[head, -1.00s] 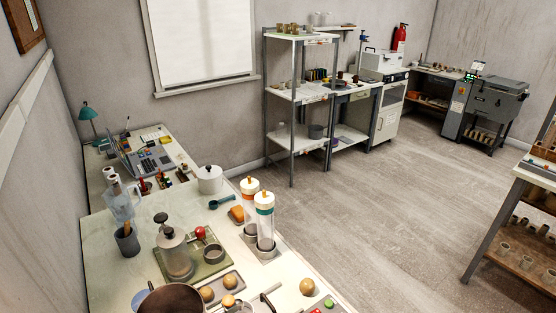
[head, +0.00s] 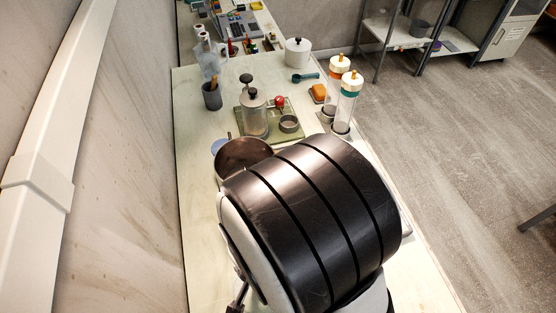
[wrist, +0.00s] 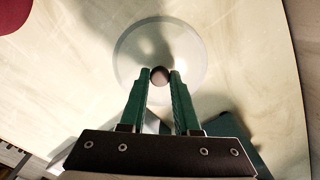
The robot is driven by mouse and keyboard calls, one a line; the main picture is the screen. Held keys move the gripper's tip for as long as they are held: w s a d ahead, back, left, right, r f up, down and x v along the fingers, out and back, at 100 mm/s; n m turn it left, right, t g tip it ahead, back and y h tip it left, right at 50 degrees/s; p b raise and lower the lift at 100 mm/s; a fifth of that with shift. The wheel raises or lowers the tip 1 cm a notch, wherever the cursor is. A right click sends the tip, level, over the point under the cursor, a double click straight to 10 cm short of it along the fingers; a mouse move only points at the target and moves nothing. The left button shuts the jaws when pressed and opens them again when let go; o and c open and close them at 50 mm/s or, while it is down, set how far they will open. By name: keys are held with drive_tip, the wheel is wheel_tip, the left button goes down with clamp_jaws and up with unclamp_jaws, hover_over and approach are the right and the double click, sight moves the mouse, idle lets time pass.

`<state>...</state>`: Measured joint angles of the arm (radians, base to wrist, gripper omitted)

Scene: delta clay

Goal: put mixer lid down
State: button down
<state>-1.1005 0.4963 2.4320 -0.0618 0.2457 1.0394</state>
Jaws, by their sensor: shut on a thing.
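The mixer lid (wrist: 135,45) is a pale, see-through grey disc with a small dark round knob (wrist: 159,77), seen from above in the wrist view. My gripper (wrist: 160,78) has green fingers shut on the knob, one on each side. The lid is over a pale tabletop, with soft shadows around it. I cannot tell whether it touches the surface. In the head view my black and white arm fills the front of the bench, and I cannot make out the lid or fingertips there.
The pale bench (head: 200,150) runs along the wall. A dark metal bowl (head: 243,152), a press-like canister (head: 254,115) on a green tray, and two clear tubes (head: 346,100) stand beyond my arm. A red round thing (wrist: 12,12) lies at the wrist view's corner.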

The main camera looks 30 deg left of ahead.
drive_tip(key=c, duration=0.6)
unclamp_jaws()
drive_tip(key=shift+c, duration=0.2)
wheel_tip(320, 180, up, 12)
drive_tip(key=d+r+m+y, duration=0.1)
drive_tip(key=d+r, duration=0.3)
drive_tip(key=d, duration=0.5)
drive_tip(key=w+d+r+m, duration=0.1)
drive_tip(key=d+r+m, duration=0.3)
drive_tip(key=d, duration=0.6)
drive_tip(key=shift+d+m+y, duration=0.3)
drive_tip(key=shift+y, duration=0.1)
